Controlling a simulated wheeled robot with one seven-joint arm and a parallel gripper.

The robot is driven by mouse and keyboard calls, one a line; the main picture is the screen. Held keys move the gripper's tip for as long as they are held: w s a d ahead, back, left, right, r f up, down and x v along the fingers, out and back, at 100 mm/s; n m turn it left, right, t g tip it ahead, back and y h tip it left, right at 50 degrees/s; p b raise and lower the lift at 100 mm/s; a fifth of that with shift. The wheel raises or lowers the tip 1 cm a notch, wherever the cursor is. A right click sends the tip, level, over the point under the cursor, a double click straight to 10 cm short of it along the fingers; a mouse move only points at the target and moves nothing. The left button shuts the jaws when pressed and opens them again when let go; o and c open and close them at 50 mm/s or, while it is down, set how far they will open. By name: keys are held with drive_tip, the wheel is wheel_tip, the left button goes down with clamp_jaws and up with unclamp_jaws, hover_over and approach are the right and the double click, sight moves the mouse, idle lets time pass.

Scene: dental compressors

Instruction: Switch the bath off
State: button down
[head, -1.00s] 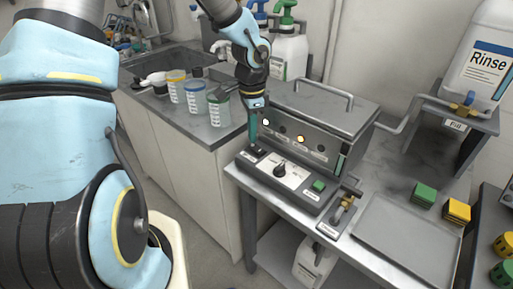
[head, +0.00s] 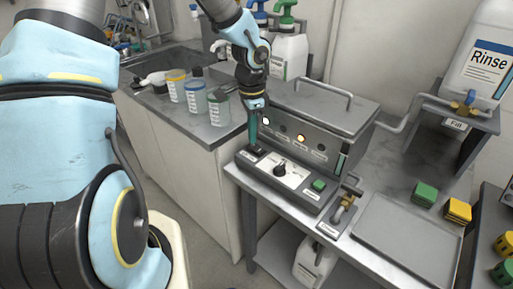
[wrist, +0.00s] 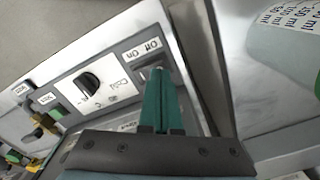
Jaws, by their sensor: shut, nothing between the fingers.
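The bath (head: 335,112) is a grey metal box with a lidded top on a steel bench. Its front panel has an Off/On switch (head: 251,153) at the left end, a dial (head: 281,169) and a green button (head: 319,186). My gripper (head: 254,145) points down at the switch, with its teal fingers shut and empty. In the wrist view the fingertips (wrist: 157,72) are at the switch beside the "Off On" label (wrist: 142,50) and mostly hide it. I cannot tell the switch's position or whether the fingers touch it.
Measuring cups (head: 195,97) stand on the counter to the left. A brass-handled valve (head: 343,206) is right of the panel. A tray (head: 405,240), green and yellow blocks (head: 425,195) and a Rinse tank (head: 487,55) are farther right.

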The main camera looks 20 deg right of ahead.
drive_tip(key=shift+f+b, duration=0.5)
drive_tip(key=shift+f, duration=0.25)
drive_tip(key=shift+r, duration=0.1)
idle(0.3)
wheel_tip(320, 180, up, 7)
drive_tip(key=p, duration=0.6)
drive_tip(key=shift+p, duration=0.4)
drive_tip(key=s+a+r+n, duration=0.2)
drive_tip(key=a+r+n, duration=0.2)
drive_tip(key=a+n, duration=0.4)
drive_tip(key=s+a+r+n+t, duration=0.1)
drive_tip(key=a+r+n, duration=0.4)
drive_tip(key=a, duration=1.3)
drive_tip(key=s+n, duration=0.1)
drive_tip(key=n, duration=0.3)
drive_tip(key=shift+r+t, duration=0.2)
drive_tip(key=shift+t, duration=0.1)
drive_tip(key=shift+w, duration=0.1)
